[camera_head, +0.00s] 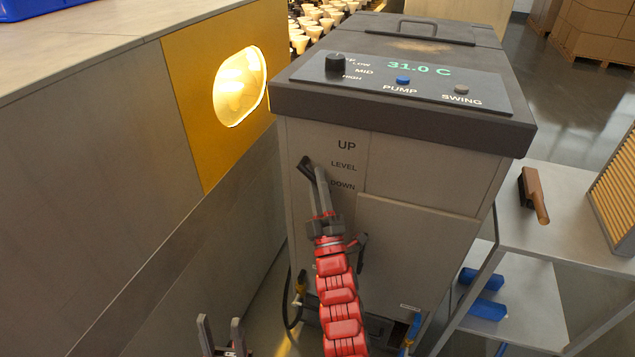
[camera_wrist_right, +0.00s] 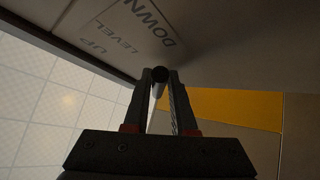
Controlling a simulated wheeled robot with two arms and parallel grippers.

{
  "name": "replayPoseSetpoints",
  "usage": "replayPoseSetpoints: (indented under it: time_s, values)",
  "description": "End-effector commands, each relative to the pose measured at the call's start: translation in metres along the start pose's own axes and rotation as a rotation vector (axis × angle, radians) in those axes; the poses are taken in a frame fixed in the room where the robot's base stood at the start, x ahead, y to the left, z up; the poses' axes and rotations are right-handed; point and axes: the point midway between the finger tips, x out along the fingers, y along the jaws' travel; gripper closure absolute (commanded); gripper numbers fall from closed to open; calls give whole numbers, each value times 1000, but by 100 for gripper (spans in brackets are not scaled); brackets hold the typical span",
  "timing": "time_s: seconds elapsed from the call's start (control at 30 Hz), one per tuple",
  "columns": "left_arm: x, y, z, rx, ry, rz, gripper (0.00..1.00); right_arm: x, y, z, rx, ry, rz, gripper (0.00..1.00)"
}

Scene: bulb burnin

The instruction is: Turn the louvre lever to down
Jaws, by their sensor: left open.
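The grey cabinet (camera_head: 420,190) carries the labels UP, LEVEL and DOWN on its front. The dark louvre lever (camera_head: 306,163) is left of these labels, its visible end about level with LEVEL; its exact setting is hard to tell. My right gripper (camera_head: 313,183) reaches up to it on the red arm and partly hides it. In the right wrist view the lever's round dark end (camera_wrist_right: 160,74) sits between the fingertips of my right gripper (camera_wrist_right: 160,88), which look closed on it. My left gripper (camera_head: 221,333) is open and empty at the bottom, low and away from the cabinet.
A control panel (camera_head: 400,82) on top reads 31.0 C. A grey bench with a yellow panel and a lit lamp (camera_head: 240,86) stands close on the left. A side table (camera_head: 555,215) with a brush (camera_head: 533,194) is at right, blue items below.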

Motion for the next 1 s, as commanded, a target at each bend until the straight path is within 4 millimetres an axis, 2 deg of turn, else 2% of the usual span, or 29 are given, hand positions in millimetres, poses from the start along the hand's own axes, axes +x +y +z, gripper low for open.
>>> replayPoseSetpoints:
  time_s: [0.3, 0.47, 0.57, 0.8, 1.0]
  values:
    - [0, 0, 0, 0, 0, 0, 50, -1, 0, 0, -1, 1, 1, 68]
    - [0, 0, 0, 0, 0, 0, 50, -17, 0, 0, -1, -1, 0, 68]
    - [1, 0, 0, 0, 0, 0, 50, -37, 0, 0, -2, -2, -1, 68]
    - [0, 0, 0, 0, 0, 0, 50, -101, -1, 1, 0, -3, -3, 68]
    - [0, 0, 0, 0, 0, 0, 50, -147, -2, 1, -1, -3, -4, 68]
